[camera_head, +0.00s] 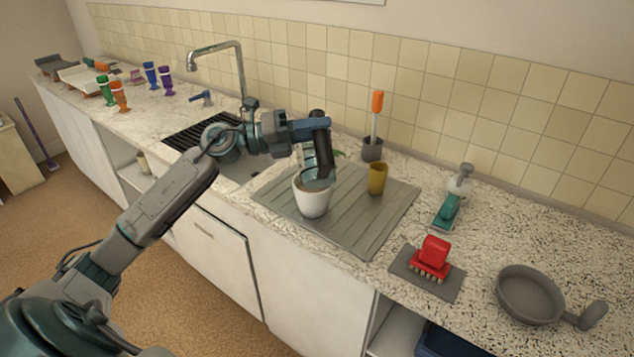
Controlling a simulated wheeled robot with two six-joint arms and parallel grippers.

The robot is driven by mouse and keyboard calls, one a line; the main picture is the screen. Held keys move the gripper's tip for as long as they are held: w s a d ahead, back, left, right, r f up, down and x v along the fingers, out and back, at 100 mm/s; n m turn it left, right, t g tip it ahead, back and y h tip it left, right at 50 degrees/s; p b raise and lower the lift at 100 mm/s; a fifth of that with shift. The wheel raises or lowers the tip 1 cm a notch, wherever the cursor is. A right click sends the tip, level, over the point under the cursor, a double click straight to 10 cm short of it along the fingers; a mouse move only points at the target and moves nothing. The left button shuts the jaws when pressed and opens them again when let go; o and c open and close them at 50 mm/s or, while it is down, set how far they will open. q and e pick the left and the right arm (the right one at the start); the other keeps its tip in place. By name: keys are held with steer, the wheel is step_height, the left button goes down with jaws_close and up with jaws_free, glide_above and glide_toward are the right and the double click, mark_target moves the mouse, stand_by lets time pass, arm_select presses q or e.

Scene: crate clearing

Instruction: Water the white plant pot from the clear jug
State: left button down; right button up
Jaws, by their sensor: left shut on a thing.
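The white plant pot (312,199) stands upright on the grey ribbed draining board, with dark soil showing at its top. A little green leaf (339,154) shows behind the jug. The clear jug (309,160) is tilted above the pot, its lower part over the pot's rim. My left gripper (316,132) is shut on the jug from the left and partly hides it. I cannot tell whether water is flowing. My right gripper is not in view.
A yellow cup (377,179) stands right of the pot on the draining board (352,225). A grey holder (372,149) with an orange-handled brush is behind. The tap (240,70) rises behind the sink. A red brush (433,256) and pan (530,294) lie right.

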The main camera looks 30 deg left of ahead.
mark_target(319, 179)
arm_select(q)
steer(key=shift+r, duration=0.15)
steer(key=shift+w+a+r+n+p, duration=0.3)
steer(key=shift+r+n+p, duration=0.1)
steer(key=shift+p, duration=0.4)
steer(key=shift+f, duration=0.1)
stand_by(0.5)
steer(key=s+d+f+m+b, duration=0.1)
steer(key=f+m+b, duration=0.1)
steer(key=b, duration=0.3)
steer(key=s+d+f+m+b, duration=0.1)
steer(key=f+m+b, duration=0.2)
steer(key=b, duration=0.3)
steer(key=s+d+f+m+g+b, duration=0.1)
steer(key=s+f+m+b, duration=0.1)
steer(key=f+b, duration=0.3)
steer(key=shift+d+f+m+b, duration=0.1)
steer(key=shift+m+b, duration=0.25)
steer(key=shift+m, duration=0.25)
steer(key=s+d+f+m+b, duration=0.2)
steer(key=s+d+f+b, duration=0.1)
steer(key=s+d, duration=0.2)
steer(key=shift+s+m, duration=0.3)
steer(key=shift+s, duration=0.15)
steer(key=shift+w+f, duration=0.1)
